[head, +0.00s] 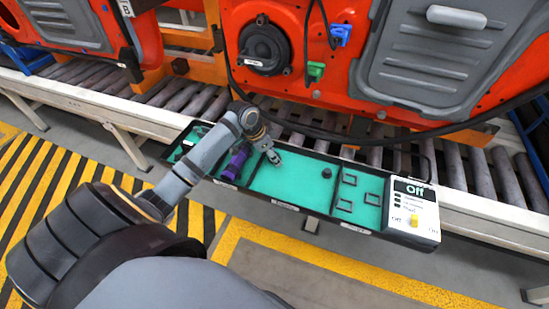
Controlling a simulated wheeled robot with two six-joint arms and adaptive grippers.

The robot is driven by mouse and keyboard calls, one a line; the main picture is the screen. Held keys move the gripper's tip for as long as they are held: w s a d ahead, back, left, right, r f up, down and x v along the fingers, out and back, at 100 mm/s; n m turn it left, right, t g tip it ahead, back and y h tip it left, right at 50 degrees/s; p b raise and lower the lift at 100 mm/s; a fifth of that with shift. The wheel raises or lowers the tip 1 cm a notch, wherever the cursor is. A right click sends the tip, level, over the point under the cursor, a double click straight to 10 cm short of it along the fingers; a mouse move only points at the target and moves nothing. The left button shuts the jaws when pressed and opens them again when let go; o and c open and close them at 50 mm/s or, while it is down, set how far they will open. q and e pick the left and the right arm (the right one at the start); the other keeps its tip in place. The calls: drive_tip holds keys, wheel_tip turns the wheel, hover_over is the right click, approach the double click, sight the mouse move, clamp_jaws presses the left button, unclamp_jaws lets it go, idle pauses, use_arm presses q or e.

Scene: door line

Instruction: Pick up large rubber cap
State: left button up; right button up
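A small dark cap-like piece (326,173) stands on the green floor of the tray, near the right end of the wide middle compartment. It may be the rubber cap, but I cannot tell its size class from here. My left gripper (273,157) is above the left part of that compartment, to the left of the dark piece and apart from it. Its fingers are small in the view, so I cannot tell whether they are open or shut. I see nothing clearly held. My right gripper is not in view.
The long black tray (285,205) lies along the roller conveyor (390,155). A purple tool (236,163) is left of my gripper. Several square frames lie in the right compartment. A white control box (413,212) reads "Off". Red doors (300,75) and a hanging black cable stand behind.

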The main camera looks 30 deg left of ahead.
sight(277, 154)
use_arm(q)
drive_tip(key=c, duration=0.3)
drive_tip(key=shift+r, duration=0.35)
wheel_tip(277, 154, up, 3)
drive_tip(key=shift+f, duration=0.2)
drive_tip(key=s+d+r, duration=0.2)
drive_tip(key=d+r, duration=0.1)
drive_tip(key=d, duration=0.1)
drive_tip(key=s+d+r+p, duration=0.1)
drive_tip(key=s+d+r, duration=0.5)
drive_tip(key=d, duration=0.1)
drive_tip(key=shift+d+r, duration=0.3)
drive_tip(key=shift+r, duration=0.1)
